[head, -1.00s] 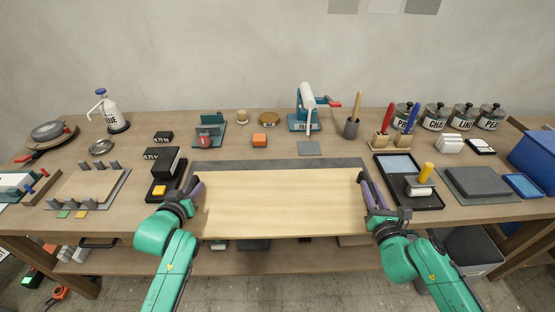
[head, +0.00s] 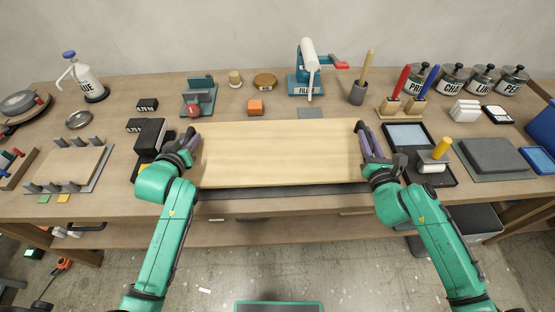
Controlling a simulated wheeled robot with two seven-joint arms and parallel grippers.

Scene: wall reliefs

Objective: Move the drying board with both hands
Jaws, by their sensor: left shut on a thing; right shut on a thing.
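The drying board is a wide, pale wooden board (head: 280,153) at the middle of the workbench in the head view. My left gripper (head: 190,148) is shut on its left edge. My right gripper (head: 367,143) is shut on its right edge. The board looks level, and a dark grey mat (head: 280,192) shows along its near side. I cannot tell whether the board touches the bench or hangs just above it.
A black tray with a roller (head: 440,178) lies right of my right gripper. A black block (head: 150,134) stands close by my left gripper.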

